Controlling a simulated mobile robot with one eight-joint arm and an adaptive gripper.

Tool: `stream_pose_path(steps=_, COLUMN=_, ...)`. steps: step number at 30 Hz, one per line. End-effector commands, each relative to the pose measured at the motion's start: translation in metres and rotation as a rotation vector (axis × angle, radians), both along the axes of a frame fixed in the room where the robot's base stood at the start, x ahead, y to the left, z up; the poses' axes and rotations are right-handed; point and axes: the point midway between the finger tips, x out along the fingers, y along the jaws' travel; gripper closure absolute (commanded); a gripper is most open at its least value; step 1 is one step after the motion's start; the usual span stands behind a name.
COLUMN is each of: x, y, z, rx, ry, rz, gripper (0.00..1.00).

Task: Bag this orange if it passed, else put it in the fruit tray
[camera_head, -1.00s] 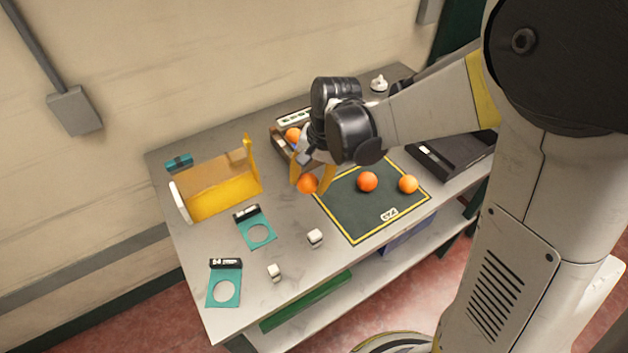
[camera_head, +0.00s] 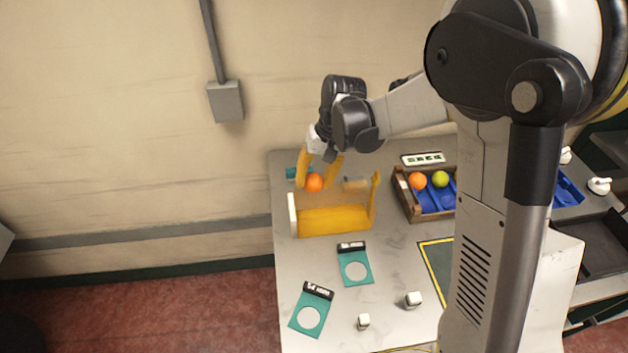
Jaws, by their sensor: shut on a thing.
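My gripper (camera_head: 317,177) has yellow fingers, points down and is shut on an orange (camera_head: 314,184). The orange appears at the back of the yellow open bag holder (camera_head: 335,220), in front of the wall; its exact height above the holder I cannot tell. The holder has a pale panel at its left end and a yellow upright at its right. The wooden fruit tray (camera_head: 408,207), with a blue lining, stands to the right. It holds an orange (camera_head: 417,180) and a yellow-green fruit (camera_head: 440,179). No pass mark is readable on the held orange.
Two teal plates with round openings, one nearer the holder (camera_head: 355,268) and one at the front left (camera_head: 308,318), lie on the grey table. The dark mat (camera_head: 437,262) is partly hidden by my arm.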

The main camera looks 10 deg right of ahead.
Motion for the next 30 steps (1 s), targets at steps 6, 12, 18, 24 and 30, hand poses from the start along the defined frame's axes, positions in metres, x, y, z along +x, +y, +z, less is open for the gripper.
stream_pose_path(steps=6, x=0.0, y=0.0, z=-0.022, rx=0.0, ry=0.0, rz=-0.001, gripper=0.89)
stream_pose_path(steps=12, x=0.0, y=0.0, z=-0.042, rx=0.0, ry=0.0, rz=-0.002, gripper=0.89)
stream_pose_path(steps=18, x=0.0, y=0.0, z=-0.052, rx=0.0, ry=0.0, rz=-0.002, gripper=0.89)
stream_pose_path(steps=24, x=0.0, y=0.0, z=-0.052, rx=0.0, ry=0.0, rz=-0.002, gripper=0.89)
stream_pose_path(steps=30, x=0.0, y=0.0, z=-0.052, rx=0.0, ry=0.0, rz=-0.002, gripper=0.89)
